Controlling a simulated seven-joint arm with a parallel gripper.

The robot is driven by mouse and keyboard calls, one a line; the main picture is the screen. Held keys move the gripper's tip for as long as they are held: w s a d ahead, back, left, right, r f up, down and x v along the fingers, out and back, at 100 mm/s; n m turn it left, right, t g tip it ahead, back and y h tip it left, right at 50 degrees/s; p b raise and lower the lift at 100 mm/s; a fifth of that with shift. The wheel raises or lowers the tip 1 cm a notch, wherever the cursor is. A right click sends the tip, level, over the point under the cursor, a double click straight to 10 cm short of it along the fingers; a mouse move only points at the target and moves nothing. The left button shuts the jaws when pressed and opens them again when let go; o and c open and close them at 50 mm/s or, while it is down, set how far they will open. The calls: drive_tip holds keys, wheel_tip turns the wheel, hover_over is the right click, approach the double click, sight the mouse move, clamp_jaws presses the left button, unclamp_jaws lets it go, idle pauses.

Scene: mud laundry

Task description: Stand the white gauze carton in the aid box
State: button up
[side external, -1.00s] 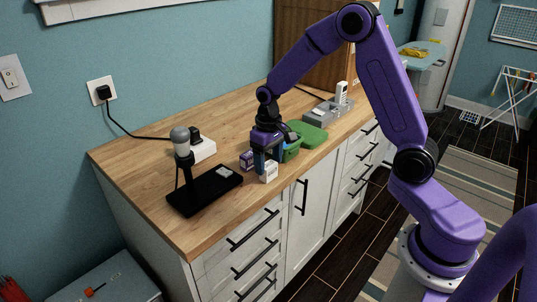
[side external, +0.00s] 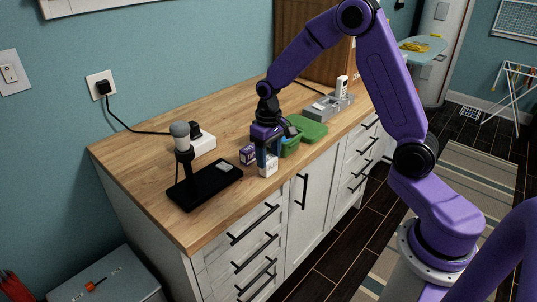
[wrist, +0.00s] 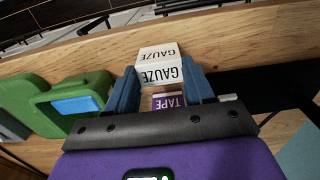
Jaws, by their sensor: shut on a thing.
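The white gauze carton (side external: 268,167) stands upright near the counter's front edge. My gripper (wrist: 160,70) points down over it, with its blue fingers shut on the carton's two sides. In the wrist view the carton (wrist: 158,54) shows "GAUZE" printed on two faces. It appears to still rest on the counter; a small gap below it cannot be ruled out. The green aid box (side external: 291,147) stands just right of my gripper with its lid open. It also shows at the left of the wrist view (wrist: 42,113), with something blue at it.
A purple tape carton (side external: 248,154) stands close to the left of the gauze carton. A black tray (side external: 197,191) with a lamp-like stand (side external: 183,150) lies further left. A grey divided organizer (side external: 325,109) is beyond the aid box. The counter's back middle is clear.

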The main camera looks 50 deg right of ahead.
sight(269, 158)
drive_tip(key=shift+r, duration=3)
drive_tip(key=w+d+r, duration=0.3)
drive_tip(key=d, duration=0.3)
drive_tip(key=w+d+r, duration=0.3)
drive_tip(key=w+d, duration=0.1)
drive_tip(key=d, duration=0.2)
drive_tip(key=shift+s+f, duration=0.1)
drive_tip(key=shift+f, duration=1.95)
drive_tip(key=shift+f, duration=2.4)
